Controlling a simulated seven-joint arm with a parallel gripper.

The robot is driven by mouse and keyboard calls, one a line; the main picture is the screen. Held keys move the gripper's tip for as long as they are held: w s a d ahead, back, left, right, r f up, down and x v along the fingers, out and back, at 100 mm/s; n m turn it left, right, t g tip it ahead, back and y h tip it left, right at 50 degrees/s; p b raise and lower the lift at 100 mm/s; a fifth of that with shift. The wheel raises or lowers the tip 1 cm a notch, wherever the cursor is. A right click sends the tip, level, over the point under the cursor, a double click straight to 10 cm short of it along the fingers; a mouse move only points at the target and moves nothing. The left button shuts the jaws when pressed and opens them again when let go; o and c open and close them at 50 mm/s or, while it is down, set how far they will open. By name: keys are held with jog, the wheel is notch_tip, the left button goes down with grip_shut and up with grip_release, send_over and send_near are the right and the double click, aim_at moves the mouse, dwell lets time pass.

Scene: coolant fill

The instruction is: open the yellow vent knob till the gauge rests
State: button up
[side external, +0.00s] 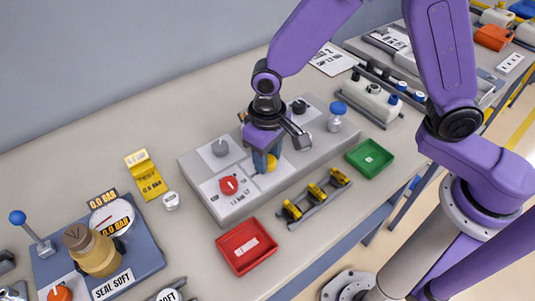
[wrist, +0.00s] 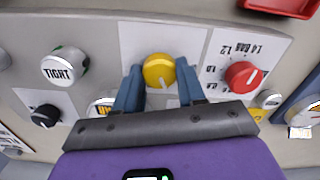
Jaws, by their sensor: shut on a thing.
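The yellow vent knob (side external: 271,161) sits on the grey panel; it also shows in the wrist view (wrist: 159,70) with a pale pointer line on its face. My gripper (side external: 265,157) is over it, pointing down. In the wrist view my gripper's blue fingers (wrist: 159,78) are shut on the knob, one on each side. The gauge (side external: 112,217) stands at the lower left of the side view. A small display beside it seems to read 0.0 BAR. The needle is too small to read.
A red knob (wrist: 244,77) with a printed scale sits beside the yellow one. A TIGHT cap (wrist: 64,65) and a black knob (wrist: 46,115) are also close. A red tray (side external: 243,262), a rack of yellow clips (side external: 292,211) and a green tray (side external: 385,145) stand in front.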

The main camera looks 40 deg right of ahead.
jog(key=n, duration=0.5)
jog(key=shift+n, duration=0.3)
jog(key=n, duration=0.5)
dwell(0.4)
jog(key=o, duration=1.1)
jog(key=shift+c, duration=0.2)
jog(key=shift+r, duration=0.1)
notch_tip(320, 180, up, 17)
jog(key=shift+r, duration=0.2)
